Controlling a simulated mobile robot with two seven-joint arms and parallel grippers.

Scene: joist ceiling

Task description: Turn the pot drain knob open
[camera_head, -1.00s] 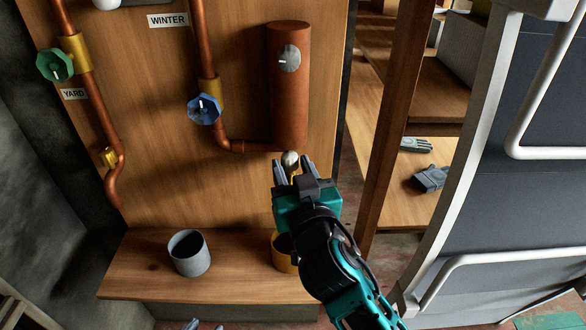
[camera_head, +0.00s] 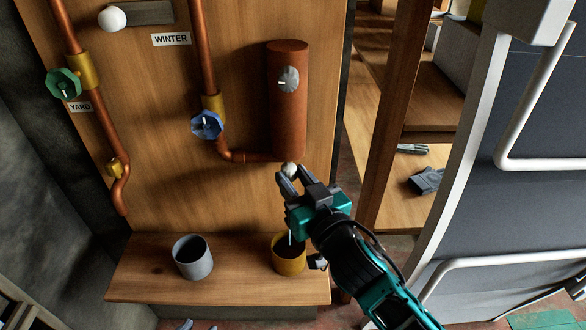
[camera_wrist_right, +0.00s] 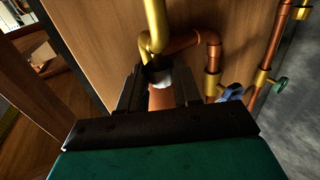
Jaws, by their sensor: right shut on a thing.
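The pot, a copper cylinder (camera_head: 288,125), hangs on the wooden panel. A small pale drain knob (camera_head: 289,168) is just below it. My right gripper (camera_head: 288,182) reaches up from the lower right and is shut on this knob. In the right wrist view the pale knob (camera_wrist_right: 160,79) sits between the two dark fingers, which partly hide it. A thin pale streak (camera_head: 290,237) shows below the gripper, over the yellow cup (camera_head: 276,257). Grey tips, probably my left gripper (camera_head: 185,325), barely show at the bottom edge; their opening cannot be told.
A grey cup (camera_head: 192,262) stands on the wooden shelf (camera_head: 140,285). A blue valve wheel (camera_head: 207,125) and a green one (camera_head: 64,84) sit on copper pipes to the left. A grey dial (camera_head: 288,79) is on the pot. A wooden post (camera_head: 392,110) stands to the right.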

